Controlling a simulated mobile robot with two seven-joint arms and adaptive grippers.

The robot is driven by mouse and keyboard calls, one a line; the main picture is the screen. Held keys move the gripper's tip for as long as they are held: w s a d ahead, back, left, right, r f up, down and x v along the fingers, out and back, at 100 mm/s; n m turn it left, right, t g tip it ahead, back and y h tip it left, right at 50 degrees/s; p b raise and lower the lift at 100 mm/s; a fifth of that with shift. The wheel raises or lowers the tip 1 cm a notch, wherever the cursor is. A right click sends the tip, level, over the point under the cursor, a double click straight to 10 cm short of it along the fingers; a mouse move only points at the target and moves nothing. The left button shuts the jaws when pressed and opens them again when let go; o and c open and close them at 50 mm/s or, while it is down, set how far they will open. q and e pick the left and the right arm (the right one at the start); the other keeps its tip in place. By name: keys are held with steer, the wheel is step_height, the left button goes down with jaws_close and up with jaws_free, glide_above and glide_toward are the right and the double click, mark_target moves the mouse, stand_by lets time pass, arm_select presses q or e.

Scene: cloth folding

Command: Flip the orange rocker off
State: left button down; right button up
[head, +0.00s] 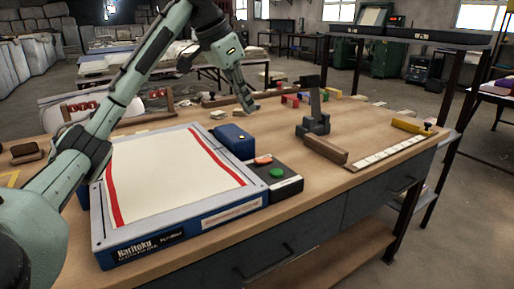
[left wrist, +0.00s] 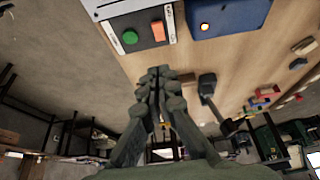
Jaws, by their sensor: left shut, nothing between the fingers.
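The orange rocker (head: 263,160) sits on a dark control box (head: 286,184) at the right side of a blue-framed press board (head: 170,240). A round green button (head: 277,173) is beside it on the same box. In the left wrist view the orange rocker (left wrist: 158,31) shows near the top, right of the green button (left wrist: 130,37). My left gripper (head: 250,107) is above the table behind the box, apart from the rocker. In the left wrist view the left gripper (left wrist: 158,72) has its fingers together and empty. My right gripper is not in view.
A dark stand (head: 314,120), a wooden bar (head: 325,149) and several coloured blocks (head: 290,100) lie to the right and behind.

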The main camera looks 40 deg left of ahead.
arm_select(q)
glide_above(263, 161)
step_height(263, 161, down, 10)
steer(key=shift+s+a+r, duration=0.1)
steer(key=shift+r, duration=0.1)
steer(key=shift+s+a+f, duration=0.15)
steer(key=shift+s+f, duration=0.1)
steer(key=shift+f, duration=0.3)
steer(key=shift+s+a+f, duration=0.1)
steer(key=shift+s+f, duration=0.15)
steer(key=shift+f, duration=0.3)
steer(key=shift+s+f, duration=0.1)
steer(key=shift+f, duration=0.2)
steer(key=shift+s+f, duration=0.1)
steer(key=shift+f, duration=0.1)
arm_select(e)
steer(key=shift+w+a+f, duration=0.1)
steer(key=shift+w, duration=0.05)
arm_select(q)
steer(key=shift+f, duration=0.1)
